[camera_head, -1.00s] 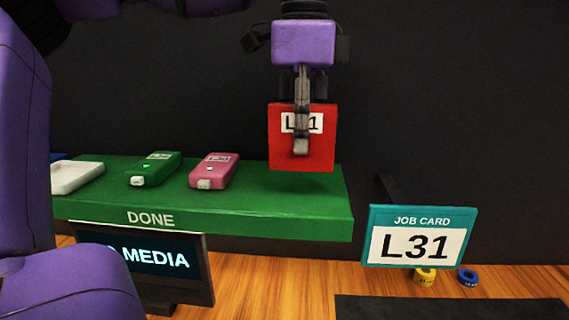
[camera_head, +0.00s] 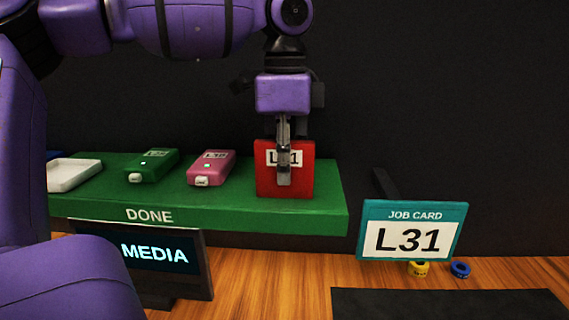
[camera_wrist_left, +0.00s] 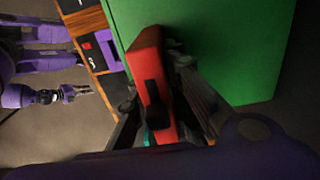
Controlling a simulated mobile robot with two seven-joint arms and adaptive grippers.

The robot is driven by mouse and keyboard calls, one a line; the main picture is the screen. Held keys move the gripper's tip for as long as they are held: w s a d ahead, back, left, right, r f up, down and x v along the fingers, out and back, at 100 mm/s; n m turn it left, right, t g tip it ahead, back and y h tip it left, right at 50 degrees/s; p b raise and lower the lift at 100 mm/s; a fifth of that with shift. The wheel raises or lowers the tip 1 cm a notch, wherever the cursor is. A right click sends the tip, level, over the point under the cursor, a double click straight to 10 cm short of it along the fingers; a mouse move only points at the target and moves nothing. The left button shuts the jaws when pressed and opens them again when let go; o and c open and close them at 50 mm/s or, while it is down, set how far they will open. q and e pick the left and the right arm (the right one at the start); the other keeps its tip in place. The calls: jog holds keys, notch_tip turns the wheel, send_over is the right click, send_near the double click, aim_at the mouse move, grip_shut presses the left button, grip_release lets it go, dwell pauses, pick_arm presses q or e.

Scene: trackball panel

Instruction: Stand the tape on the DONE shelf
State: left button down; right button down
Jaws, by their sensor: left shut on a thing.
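The red tape (camera_head: 303,182) is an upright box with a white label, partly covered by a finger, in the head view. My left gripper (camera_head: 284,165) points down from above and is shut on it. The tape's lower edge is at the top of the green DONE shelf (camera_head: 240,215), near its right end; I cannot tell whether it bears its full weight there. In the left wrist view the red tape (camera_wrist_left: 147,60) is between the fingers, with the green shelf (camera_wrist_left: 200,40) beyond. A job card (camera_head: 413,231) reads L31. My right gripper is not clearly identified.
A pink device (camera_head: 212,168), a green device (camera_head: 153,166) and a white tray (camera_head: 75,175) lie on the shelf left of the tape. A MEDIA screen (camera_head: 158,254) stands below. Yellow (camera_head: 419,268) and blue (camera_head: 460,269) rolls sit by the job card.

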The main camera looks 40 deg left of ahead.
pick_arm(q)
jog(key=c, duration=1.7)
grip_release()
jog(key=shift+o, duration=0.2)
notch_tip(320, 180, up, 12)
jog(key=shift+r, duration=0.1)
